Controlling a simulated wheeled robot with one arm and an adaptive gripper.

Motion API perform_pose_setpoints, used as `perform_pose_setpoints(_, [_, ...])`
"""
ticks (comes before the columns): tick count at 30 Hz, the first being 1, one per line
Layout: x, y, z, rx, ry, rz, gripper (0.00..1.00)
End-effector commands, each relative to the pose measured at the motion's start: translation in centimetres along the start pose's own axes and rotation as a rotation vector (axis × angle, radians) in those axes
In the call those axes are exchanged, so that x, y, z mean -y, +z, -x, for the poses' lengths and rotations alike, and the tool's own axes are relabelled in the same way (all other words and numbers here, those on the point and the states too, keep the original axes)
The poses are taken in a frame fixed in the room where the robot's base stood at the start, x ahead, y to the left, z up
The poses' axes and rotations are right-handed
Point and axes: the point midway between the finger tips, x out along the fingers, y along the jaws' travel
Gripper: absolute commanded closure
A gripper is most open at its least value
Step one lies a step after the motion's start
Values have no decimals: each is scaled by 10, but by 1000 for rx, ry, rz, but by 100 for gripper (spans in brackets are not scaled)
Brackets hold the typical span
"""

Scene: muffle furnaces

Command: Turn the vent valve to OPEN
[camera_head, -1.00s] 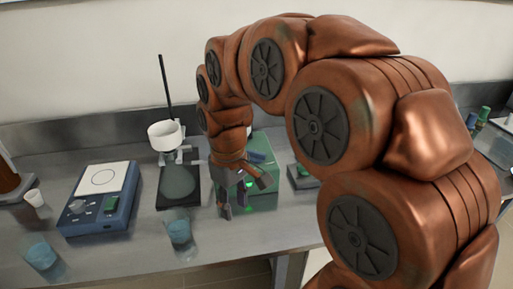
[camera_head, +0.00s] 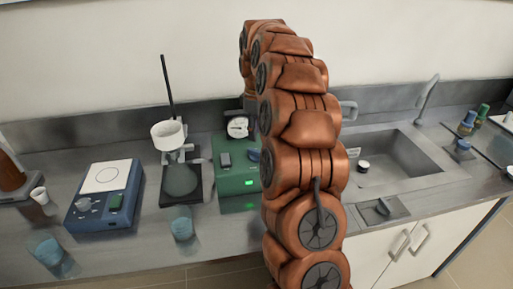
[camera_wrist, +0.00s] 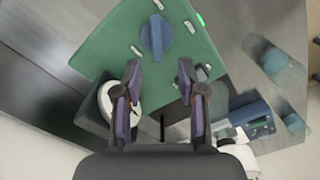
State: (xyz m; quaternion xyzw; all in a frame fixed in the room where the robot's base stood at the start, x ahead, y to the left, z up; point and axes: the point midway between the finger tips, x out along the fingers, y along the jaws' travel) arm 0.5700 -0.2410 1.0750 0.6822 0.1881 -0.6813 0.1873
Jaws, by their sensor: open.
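The green box (camera_head: 235,178) stands on the bench in the head view, with a lit green lamp on its front. A blue knob (camera_wrist: 157,37), seemingly the vent valve, sits on its top in the wrist view, with several pale marks around it. The knob's raised bar runs up and down in that picture. The knob is partly visible beside my arm in the head view (camera_head: 253,155). My gripper (camera_wrist: 160,78) is open and empty, its fingertips short of the knob in the picture and apart from each other. In the head view my arm hides the gripper.
A round white gauge (camera_head: 238,127) stands behind the box; it shows beside a finger in the wrist view (camera_wrist: 105,101). A funnel stand (camera_head: 168,135), blue balance (camera_head: 103,195) and beaker (camera_head: 182,223) are left. A sink (camera_head: 385,160) is right.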

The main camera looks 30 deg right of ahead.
Motion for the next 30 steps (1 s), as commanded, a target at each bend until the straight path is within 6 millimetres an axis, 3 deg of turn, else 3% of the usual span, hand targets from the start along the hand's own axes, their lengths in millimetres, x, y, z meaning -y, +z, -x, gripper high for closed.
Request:
perform_pose_setpoints(8, [-4, 2, -15, 6, -5, 3, 59])
perform_pose_setpoints(21, [-5, 1, -68, 3, -1, 3, 59])
perform_pose_setpoints(30, [-4, 2, -80, 3, -1, 3, 59])
